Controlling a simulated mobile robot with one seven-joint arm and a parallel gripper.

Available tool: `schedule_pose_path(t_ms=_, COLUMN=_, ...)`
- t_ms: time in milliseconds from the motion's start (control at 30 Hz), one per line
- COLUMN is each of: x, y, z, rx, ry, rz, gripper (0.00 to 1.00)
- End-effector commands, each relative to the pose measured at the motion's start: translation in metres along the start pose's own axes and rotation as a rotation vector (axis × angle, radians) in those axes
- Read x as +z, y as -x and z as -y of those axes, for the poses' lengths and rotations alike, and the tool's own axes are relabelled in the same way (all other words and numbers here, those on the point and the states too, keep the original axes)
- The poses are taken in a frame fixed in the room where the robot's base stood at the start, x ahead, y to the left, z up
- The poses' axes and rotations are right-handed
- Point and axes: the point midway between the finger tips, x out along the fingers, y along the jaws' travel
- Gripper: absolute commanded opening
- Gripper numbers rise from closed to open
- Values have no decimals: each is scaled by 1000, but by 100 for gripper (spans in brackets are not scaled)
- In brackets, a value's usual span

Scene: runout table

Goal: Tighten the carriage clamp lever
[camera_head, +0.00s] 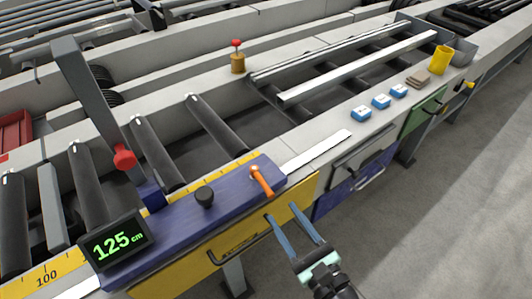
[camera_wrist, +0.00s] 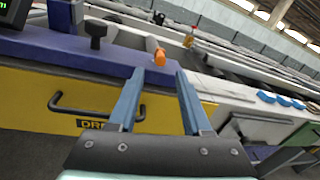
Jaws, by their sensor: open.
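The carriage (camera_head: 185,215) is a long blue block on the runout table's front rail. Its clamp lever (camera_head: 262,181) is orange and stands tilted near the carriage's right end. In the wrist view the lever (camera_wrist: 159,53) shows end-on, just beyond and between the fingertips. In the wrist view the blue fingers (camera_wrist: 155,80) point at the carriage.
A yellow drawer front with a black handle (camera_head: 238,248) lies below the carriage. Several blue-and-white boxes (camera_head: 381,101), a yellow cup (camera_head: 440,60) and a grey bin (camera_head: 463,52) stand on the rail to the right. A red-knobbed arm (camera_head: 95,100) rises behind the carriage. Grey floor is open at right.

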Motion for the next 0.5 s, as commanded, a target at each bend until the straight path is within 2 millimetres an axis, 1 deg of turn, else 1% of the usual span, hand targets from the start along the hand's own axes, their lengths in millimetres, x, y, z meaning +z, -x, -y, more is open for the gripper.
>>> schedule_pose_path(t_ms=67, x=0, y=0, z=0, rx=-5, ry=-30, rz=5, gripper=49)
schedule_pose_path(t_ms=167, x=0, y=-11, z=0, rx=-3, ry=-31, rz=8, gripper=49)
schedule_pose_path(t_ms=267, x=0, y=-28, z=0, rx=-2, ry=-28, rz=9, gripper=49)
schedule_pose_path(t_ms=500, x=0, y=-80, z=0, rx=-2, ry=-26, rz=8, gripper=49)
